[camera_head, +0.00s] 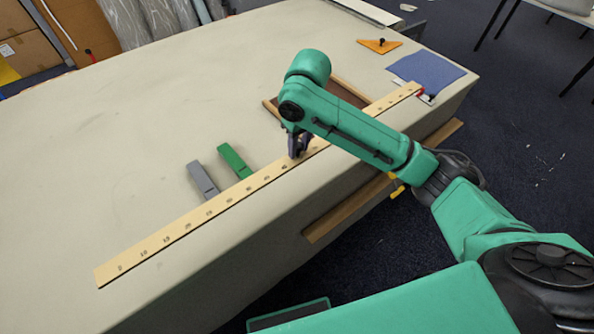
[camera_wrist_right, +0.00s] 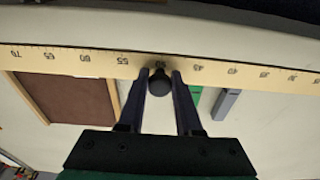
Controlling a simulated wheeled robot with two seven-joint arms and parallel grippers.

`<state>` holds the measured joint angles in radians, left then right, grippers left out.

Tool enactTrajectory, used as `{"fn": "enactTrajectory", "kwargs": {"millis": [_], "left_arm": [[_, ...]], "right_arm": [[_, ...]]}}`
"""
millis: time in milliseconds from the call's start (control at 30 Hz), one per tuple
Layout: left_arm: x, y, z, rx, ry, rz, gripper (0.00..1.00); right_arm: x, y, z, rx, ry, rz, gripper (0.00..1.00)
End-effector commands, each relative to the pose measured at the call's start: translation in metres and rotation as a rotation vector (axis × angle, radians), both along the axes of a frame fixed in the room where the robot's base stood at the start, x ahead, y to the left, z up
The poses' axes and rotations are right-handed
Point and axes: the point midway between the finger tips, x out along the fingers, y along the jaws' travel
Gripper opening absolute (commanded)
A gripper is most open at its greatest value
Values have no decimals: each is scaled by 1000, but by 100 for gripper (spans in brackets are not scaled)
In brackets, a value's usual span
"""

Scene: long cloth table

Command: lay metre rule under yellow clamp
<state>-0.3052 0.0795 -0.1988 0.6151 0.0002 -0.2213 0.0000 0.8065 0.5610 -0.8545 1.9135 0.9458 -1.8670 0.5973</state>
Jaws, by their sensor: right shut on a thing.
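The metre rule (camera_head: 215,206) is a long pale wooden strip with black numbers, running diagonally along the front side of the table. My right gripper (camera_head: 298,150) is near its middle, shut on the rule's black knob (camera_wrist_right: 160,83) by the 50 mark in the wrist view. I cannot tell whether the rule touches the cloth or is slightly above it. A small yellow piece (camera_head: 397,187), perhaps the yellow clamp, shows below the table's front edge, partly hidden by my right arm. My left gripper is not in view.
A green block (camera_head: 234,161) and a grey block (camera_head: 203,179) lie just behind the rule. A brown framed board (camera_head: 346,92) lies partly behind my arm. A blue cloth (camera_head: 427,72), an orange triangle (camera_head: 379,46) and a red item (camera_head: 420,91) are at the far right. The table's left part is clear.

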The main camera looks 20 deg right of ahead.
Motion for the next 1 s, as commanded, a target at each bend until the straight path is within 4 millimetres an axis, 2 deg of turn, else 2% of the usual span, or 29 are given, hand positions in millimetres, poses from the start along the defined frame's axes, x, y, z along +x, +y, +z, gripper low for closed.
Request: {"fn": "enactTrajectory", "kwargs": {"millis": [33, 200, 500, 600, 867, 900, 967, 1000], "left_arm": [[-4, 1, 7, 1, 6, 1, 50], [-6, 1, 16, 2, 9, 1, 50], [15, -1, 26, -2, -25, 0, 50], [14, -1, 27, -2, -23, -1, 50], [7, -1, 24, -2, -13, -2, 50], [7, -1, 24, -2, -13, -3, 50], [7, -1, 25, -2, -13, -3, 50], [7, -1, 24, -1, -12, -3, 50]], "right_arm": [[0, -1, -13, -3, 4, -2, 0], [0, -1, -67, -1, 2, -2, 0], [1, -1, -124, 0, -2, -2, 0], [1, -1, -137, 0, -4, 0, 0], [1, -1, -139, 0, -5, -1, 0], [1, -1, -140, 0, -4, -1, 41], [1, -1, -140, 0, -4, -1, 64], [1, -1, -140, 0, -4, -1, 64]]}}
